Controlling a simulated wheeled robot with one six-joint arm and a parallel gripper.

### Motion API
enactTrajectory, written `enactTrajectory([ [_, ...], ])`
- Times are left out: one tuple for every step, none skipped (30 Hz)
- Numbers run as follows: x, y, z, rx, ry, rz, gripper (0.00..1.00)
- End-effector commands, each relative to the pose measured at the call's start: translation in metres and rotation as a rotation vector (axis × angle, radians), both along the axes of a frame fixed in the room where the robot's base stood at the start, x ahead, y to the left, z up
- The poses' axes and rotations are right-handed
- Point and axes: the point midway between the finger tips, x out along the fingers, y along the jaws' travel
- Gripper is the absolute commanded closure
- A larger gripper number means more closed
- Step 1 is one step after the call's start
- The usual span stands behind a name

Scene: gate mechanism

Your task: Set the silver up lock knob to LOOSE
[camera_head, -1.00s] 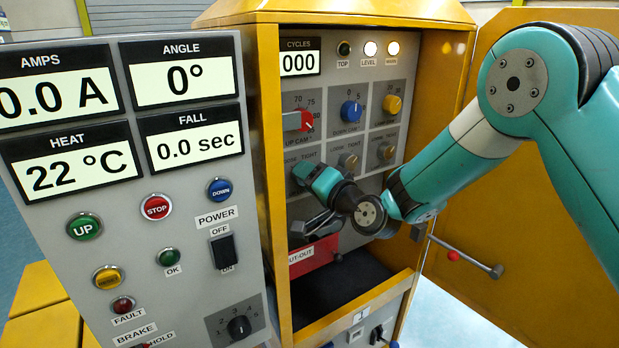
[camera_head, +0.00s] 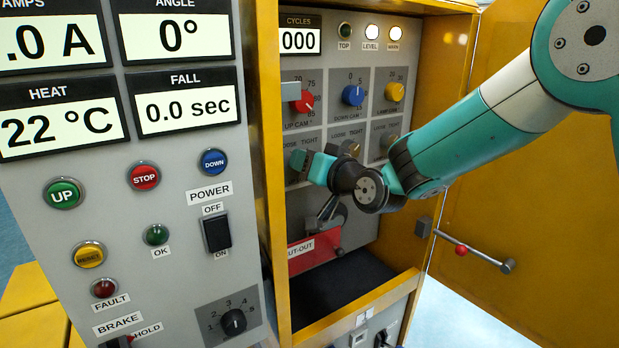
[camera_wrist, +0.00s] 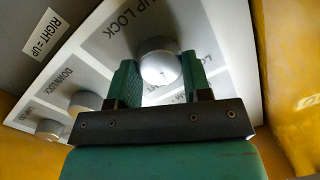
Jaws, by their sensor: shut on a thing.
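The silver up lock knob (camera_wrist: 160,68) shows in the wrist view beside the UP LOCK lettering, between the two green fingers of my gripper (camera_wrist: 158,78). The fingers are shut on it, one at each side. In the head view my gripper (camera_head: 299,163) is at the left panel of the lower knob row, with LOOSE and TIGHT printed above. There it hides most of the knob. I cannot tell which setting the knob points to.
Two more silver lock knobs (camera_head: 350,148) (camera_head: 388,140) sit to the right in the same row. Red, blue and yellow knobs (camera_head: 353,95) are above. A lever and red CUT-OUT plate (camera_head: 315,250) lie below. The yellow cabinet side (camera_head: 268,150) is close at left.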

Motion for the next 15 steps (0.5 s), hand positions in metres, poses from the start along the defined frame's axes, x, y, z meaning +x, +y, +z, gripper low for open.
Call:
enactTrajectory([
  [-0.0002, 0.0002, -0.0049, -0.037, -0.030, 0.000, 0.79],
  [-0.0002, 0.0004, -0.0047, -0.059, -0.045, -0.001, 0.79],
  [-0.0003, 0.0007, -0.0048, -0.091, -0.067, 0.000, 0.79],
  [-0.0003, 0.0008, -0.0047, -0.115, -0.082, 0.000, 0.79],
  [-0.0004, 0.0009, -0.0042, -0.138, -0.099, 0.000, 0.79],
  [-0.0004, 0.0009, -0.0044, -0.171, -0.119, -0.001, 0.79],
  [-0.0004, 0.0009, -0.0043, -0.194, -0.135, -0.001, 0.79],
  [-0.0006, 0.0009, -0.0039, -0.216, -0.152, -0.001, 0.79],
  [-0.0006, 0.0010, -0.0041, -0.250, -0.173, -0.001, 0.79],
  [-0.0007, 0.0010, -0.0042, -0.272, -0.188, -0.001, 0.79],
  [-0.0009, 0.0013, -0.0041, -0.295, -0.204, -0.001, 0.79],
  [-0.0010, 0.0015, -0.0038, -0.328, -0.226, -0.001, 0.79],
  [-0.0010, 0.0017, -0.0036, -0.351, -0.242, -0.001, 0.79],
  [-0.0012, 0.0021, -0.0038, -0.374, -0.256, 0.000, 0.79],
  [-0.0011, 0.0020, -0.0034, -0.405, -0.279, -0.001, 0.79],
])
